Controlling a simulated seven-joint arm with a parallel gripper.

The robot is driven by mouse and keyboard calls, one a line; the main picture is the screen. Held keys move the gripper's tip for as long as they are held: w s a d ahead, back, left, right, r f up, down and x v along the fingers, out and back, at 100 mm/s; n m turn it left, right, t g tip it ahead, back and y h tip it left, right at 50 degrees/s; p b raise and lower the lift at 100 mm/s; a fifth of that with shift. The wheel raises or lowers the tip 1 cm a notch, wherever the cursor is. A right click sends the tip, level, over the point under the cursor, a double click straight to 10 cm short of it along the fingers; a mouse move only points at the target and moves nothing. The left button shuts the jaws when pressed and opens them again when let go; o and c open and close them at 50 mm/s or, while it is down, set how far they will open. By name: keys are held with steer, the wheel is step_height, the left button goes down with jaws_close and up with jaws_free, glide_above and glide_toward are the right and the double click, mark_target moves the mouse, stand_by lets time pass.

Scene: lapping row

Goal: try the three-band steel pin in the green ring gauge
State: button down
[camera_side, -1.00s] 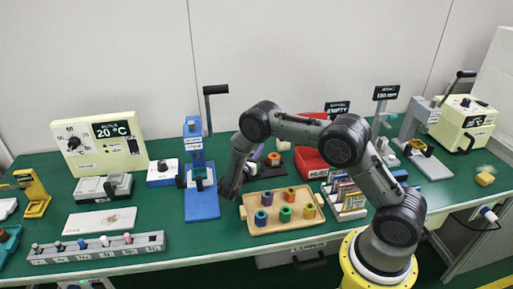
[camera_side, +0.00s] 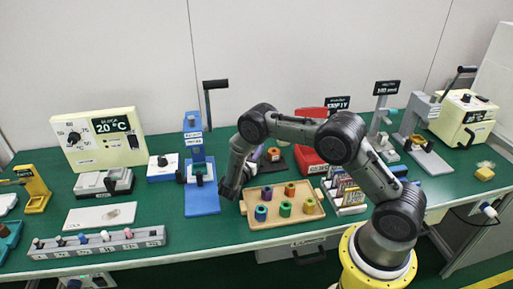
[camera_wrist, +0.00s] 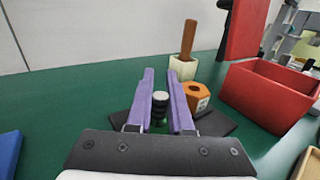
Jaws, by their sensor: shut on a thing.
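In the wrist view, my gripper (camera_wrist: 160,78) has purple fingers shut on the banded steel pin (camera_wrist: 160,100), which shows dark with lighter bands between them. Its lower end is hard to make out. In the side view, my arm largely hides the gripper; a bit of purple finger (camera_side: 257,153) shows behind my forearm, and the pin cannot be made out. The green ring gauge (camera_side: 285,209) stands in the front row of the wooden tray (camera_side: 262,226), to the right of and nearer the front than my fingers.
Other coloured rings share the tray: blue (camera_side: 261,213), orange (camera_side: 290,189), yellow (camera_side: 309,206). Ahead of the fingers are a dark plate (camera_wrist: 215,123), an orange hexagonal piece (camera_wrist: 197,93), a pale block with a brown handle (camera_wrist: 188,40) and a red bin (camera_wrist: 262,95). A blue press (camera_side: 202,200) stands left.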

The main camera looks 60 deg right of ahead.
steer(key=shift+f, duration=0.45)
steer(key=c, duration=0.7)
jaws_free()
steer(key=shift+c, duration=0.2)
steer(key=shift+a, duration=0.15)
steer(key=shift+a, duration=0.3)
steer(key=shift+r+v, duration=0.2)
steer(key=shift+v, duration=1)
step_height(320, 180, up, 7)
steer(key=shift+d+f, duration=0.1)
steer(key=shift+f, duration=0.1)
